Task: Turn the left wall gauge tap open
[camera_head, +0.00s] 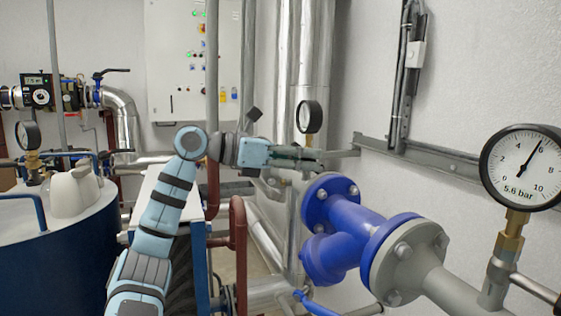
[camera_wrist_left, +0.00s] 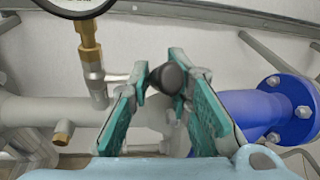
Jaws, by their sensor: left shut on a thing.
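The left wall gauge (camera_head: 309,117) has a round dark case on a brass stem, and in the left wrist view its lower rim and brass stem (camera_wrist_left: 88,40) show at the upper left. My left gripper (camera_head: 316,155) reaches in just below this gauge. In the left wrist view the green fingers of my left gripper (camera_wrist_left: 172,74) are shut on a dark rounded tap handle (camera_wrist_left: 172,80) between their tips. The tap's body is mostly hidden behind the fingers, and its turn angle cannot be told. My right gripper is out of view.
A blue flanged valve body (camera_head: 340,235) stands just right of my left gripper. A large gauge reading 5.6 bar (camera_head: 523,168) is at the right. A grey wall rail (camera_head: 430,158) runs behind. A blue tank (camera_head: 60,245) stands at the left.

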